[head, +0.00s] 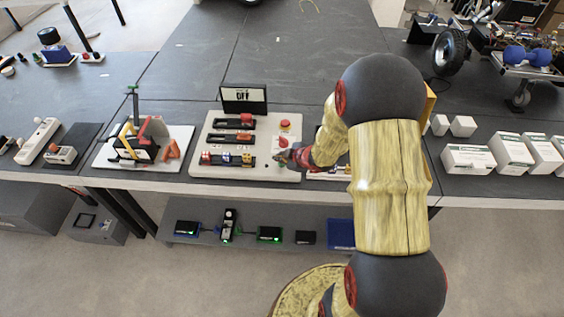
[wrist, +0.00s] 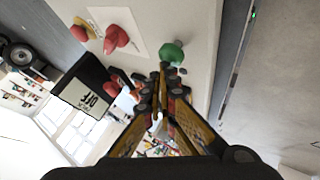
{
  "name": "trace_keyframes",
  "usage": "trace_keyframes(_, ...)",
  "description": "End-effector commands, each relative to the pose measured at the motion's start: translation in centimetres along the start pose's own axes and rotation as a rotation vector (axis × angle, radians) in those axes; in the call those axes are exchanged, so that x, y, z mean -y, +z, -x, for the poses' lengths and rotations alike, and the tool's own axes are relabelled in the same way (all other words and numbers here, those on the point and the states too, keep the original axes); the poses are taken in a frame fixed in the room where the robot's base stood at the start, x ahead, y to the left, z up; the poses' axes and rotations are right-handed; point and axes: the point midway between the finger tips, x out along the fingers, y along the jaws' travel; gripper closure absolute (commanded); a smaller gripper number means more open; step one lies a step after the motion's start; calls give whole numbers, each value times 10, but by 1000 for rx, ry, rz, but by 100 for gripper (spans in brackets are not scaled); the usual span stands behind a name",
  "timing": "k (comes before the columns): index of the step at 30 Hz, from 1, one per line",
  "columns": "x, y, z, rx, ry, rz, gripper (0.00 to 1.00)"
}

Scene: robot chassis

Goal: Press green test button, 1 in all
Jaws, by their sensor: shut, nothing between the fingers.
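The green button (wrist: 172,53) is a rounded knob on the white panel in the wrist view. My gripper (wrist: 163,70) is shut and empty, its fingertips right beside the green button in the picture. I cannot tell whether they touch it. In the head view my gripper (head: 284,159) is low over the right part of the white panel (head: 215,128), and the green button is hard to make out there. The panel's display (head: 243,95) reads OFF, and it also shows in the wrist view (wrist: 88,90).
A red knob (wrist: 115,38) and another red button (wrist: 80,32) are near the green button. Sliders (head: 233,139) lie on the panel's left. White boxes (head: 468,158) stand at right, and a clamp fixture (head: 145,140) at left.

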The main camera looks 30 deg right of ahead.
Motion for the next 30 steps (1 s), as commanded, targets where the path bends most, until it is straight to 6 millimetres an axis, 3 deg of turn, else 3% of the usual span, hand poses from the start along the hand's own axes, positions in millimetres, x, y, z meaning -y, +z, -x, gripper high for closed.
trace_keyframes(30,6,5,-7,1,-1,-1,100)
